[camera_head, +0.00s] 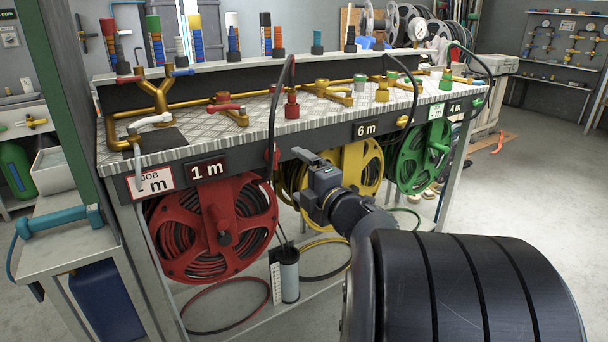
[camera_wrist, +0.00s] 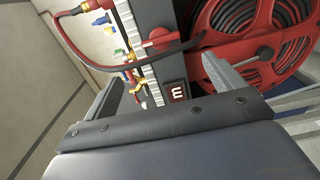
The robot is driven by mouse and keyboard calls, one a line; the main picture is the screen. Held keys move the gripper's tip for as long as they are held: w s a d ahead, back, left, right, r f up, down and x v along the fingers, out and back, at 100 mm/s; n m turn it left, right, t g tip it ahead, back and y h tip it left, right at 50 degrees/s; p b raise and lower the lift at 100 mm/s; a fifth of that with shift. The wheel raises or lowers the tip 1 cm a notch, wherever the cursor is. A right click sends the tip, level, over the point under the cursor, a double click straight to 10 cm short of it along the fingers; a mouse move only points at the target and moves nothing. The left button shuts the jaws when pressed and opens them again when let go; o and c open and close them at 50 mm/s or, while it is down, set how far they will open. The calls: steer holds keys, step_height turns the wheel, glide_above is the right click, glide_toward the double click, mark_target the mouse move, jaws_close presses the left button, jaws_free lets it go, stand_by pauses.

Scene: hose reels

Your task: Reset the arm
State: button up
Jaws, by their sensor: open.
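My gripper (camera_head: 304,178) is in front of the bench, between the red hose reel (camera_head: 215,228) and the yellow hose reel (camera_head: 358,168). In the wrist view my gripper (camera_wrist: 162,70) has its two fingers spread apart with nothing held between them. Beyond the right finger is the red reel (camera_wrist: 262,45), and between the fingers are the bench edge and a dark label (camera_wrist: 177,91). A black hose with a red end (camera_wrist: 175,42) crosses beyond the fingertips. My arm comes in from the lower right of the head view and hides part of the floor.
A green hose reel (camera_head: 424,157) hangs at the bench's right. The bench top (camera_head: 270,122) carries brass pipes, valves and coloured fittings. Black hoses (camera_head: 275,100) loop over its front edge close to my gripper. A side table (camera_head: 70,245) stands at left. Open floor lies at right.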

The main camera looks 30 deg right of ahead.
mark_target(273, 157)
steer(key=shift+s, duration=0.5)
steer(key=w+b, duration=0.1)
steer(key=w, duration=0.5)
steer(key=w+b, duration=0.2)
steer(key=w, duration=0.4)
steer(key=shift+w+a+f, duration=0.15)
steer(key=shift+w, duration=0.25)
steer(key=shift+s, duration=0.15)
